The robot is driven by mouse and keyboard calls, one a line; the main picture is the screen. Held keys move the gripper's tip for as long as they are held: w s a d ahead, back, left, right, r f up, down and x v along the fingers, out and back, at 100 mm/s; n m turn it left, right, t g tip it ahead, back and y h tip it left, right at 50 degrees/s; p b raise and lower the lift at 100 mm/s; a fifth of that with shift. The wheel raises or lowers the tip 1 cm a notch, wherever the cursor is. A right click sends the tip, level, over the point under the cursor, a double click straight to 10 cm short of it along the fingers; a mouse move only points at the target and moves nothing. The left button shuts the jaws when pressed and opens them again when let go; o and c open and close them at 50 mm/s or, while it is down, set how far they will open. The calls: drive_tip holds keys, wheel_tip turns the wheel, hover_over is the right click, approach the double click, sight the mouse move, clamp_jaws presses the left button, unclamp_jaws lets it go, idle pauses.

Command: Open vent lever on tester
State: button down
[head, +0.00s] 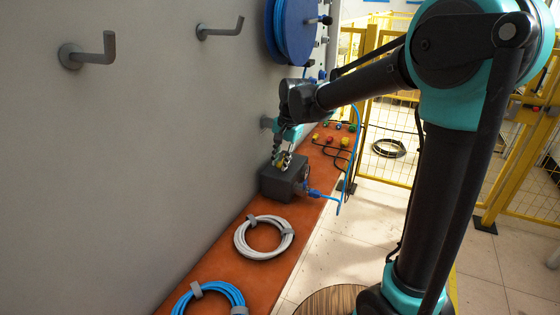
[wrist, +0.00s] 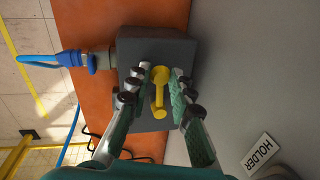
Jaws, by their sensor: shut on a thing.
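The tester is a dark grey box (head: 278,184) on the orange shelf along the wall; it also shows in the wrist view (wrist: 190,47). Its vent lever is a yellow handle with a round hub on the box's top, seen in the wrist view (wrist: 159,92) between my fingers and partly hidden in the head view. My gripper (head: 283,163) reaches down over the box and is shut on the yellow lever, one finger on each side, as the wrist view (wrist: 162,72) shows. A blue connector with a hose (wrist: 75,61) is attached to the box's side.
A grey coiled hose (head: 243,240) and a blue coiled hose (head: 181,302) lie on the orange shelf (head: 216,262) nearer the camera. Coloured knobs (head: 330,141) and black cables lie beyond the box. The wall with hooks (head: 100,55) stands close on the left; open floor is to the right.

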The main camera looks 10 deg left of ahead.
drive_tip(key=d+n, duration=0.1)
drive_tip(key=n, duration=0.1)
drive_tip(key=d+n, duration=0.1)
drive_tip(key=n, duration=0.1)
drive_tip(key=shift+d+n+g, duration=0.2)
drive_tip(key=shift+n+g, duration=0.2)
drive_tip(key=n, duration=0.1)
drive_tip(key=d+n, duration=0.1)
drive_tip(key=n, duration=0.1)
drive_tip(key=shift+w+d+n+g, duration=0.3)
drive_tip(key=shift+w+g, duration=0.05)
drive_tip(key=shift+g, duration=0.05)
drive_tip(key=n, duration=0.1)
drive_tip(key=w+d+n, duration=0.1)
drive_tip(key=n, duration=0.1)
drive_tip(key=shift+d+n+g, duration=0.15)
drive_tip(key=shift+n+g, duration=0.15)
drive_tip(key=w+n, duration=0.1)
drive_tip(key=n, duration=0.1)
drive_tip(key=w+d+n, duration=0.1)
drive_tip(key=n, duration=0.2)
drive_tip(key=shift+w+d+g+h, duration=0.1)
drive_tip(key=shift+w+g+h, duration=0.05)
drive_tip(key=shift+g+h, duration=0.2)
drive_tip(key=shift+n, duration=0.3)
drive_tip(key=c, duration=1.3)
unclamp_jaws()
drive_tip(key=shift+c, duration=0.2)
drive_tip(key=v, duration=1.2)
